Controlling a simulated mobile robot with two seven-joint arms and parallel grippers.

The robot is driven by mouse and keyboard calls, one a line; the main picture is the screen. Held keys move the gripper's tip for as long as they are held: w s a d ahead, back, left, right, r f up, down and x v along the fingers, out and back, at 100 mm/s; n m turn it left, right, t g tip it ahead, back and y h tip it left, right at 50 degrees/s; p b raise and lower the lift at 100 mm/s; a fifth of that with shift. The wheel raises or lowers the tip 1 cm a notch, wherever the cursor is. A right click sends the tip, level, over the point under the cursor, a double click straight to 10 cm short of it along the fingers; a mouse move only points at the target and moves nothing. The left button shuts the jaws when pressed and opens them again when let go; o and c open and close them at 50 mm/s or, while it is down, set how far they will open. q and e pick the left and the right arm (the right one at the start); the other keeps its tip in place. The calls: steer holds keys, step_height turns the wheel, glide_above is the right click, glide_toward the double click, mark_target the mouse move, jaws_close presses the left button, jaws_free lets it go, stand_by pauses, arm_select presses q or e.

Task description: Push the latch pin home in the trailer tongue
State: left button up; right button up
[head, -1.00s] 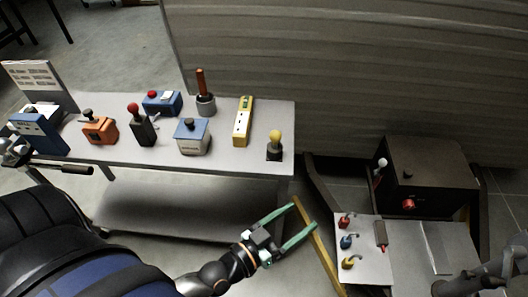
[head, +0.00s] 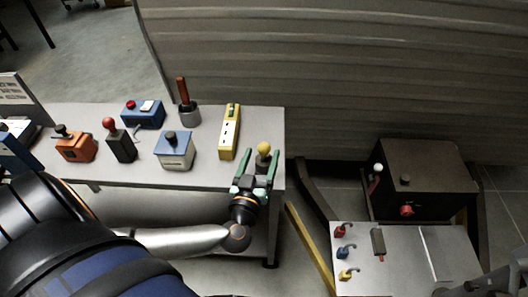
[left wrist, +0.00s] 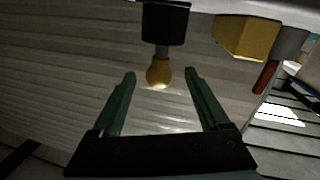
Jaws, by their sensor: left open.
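My left gripper (head: 258,162) is open at the front right corner of the bench, its green fingers on either side of a yellow ball knob (head: 264,148) on a short stem with a black base. In the left wrist view the knob (left wrist: 159,74) hangs between the open fingertips, with visible gaps on both sides. The trailer tongue (head: 314,190) shows as dark beams on the right, beside a grey plate (head: 378,275) with red, blue and yellow hooked pieces and a dark handle (head: 378,243). I cannot tell which part is the latch pin. My right gripper's fingers do not show.
The bench (head: 267,118) holds a yellow switch box (head: 230,135), a white-and-blue box (head: 175,152), a red-knobbed lever (head: 121,142) and other controls. A dark box (head: 425,175) stands on the tongue, with a white-knobbed lever (head: 376,175) beside it. A corrugated wall rises behind.

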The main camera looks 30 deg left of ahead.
arm_select(q)
steer(key=x, duration=0.6)
steer(key=shift+w+r, duration=0.25)
jaws_close()
stand_by(0.4)
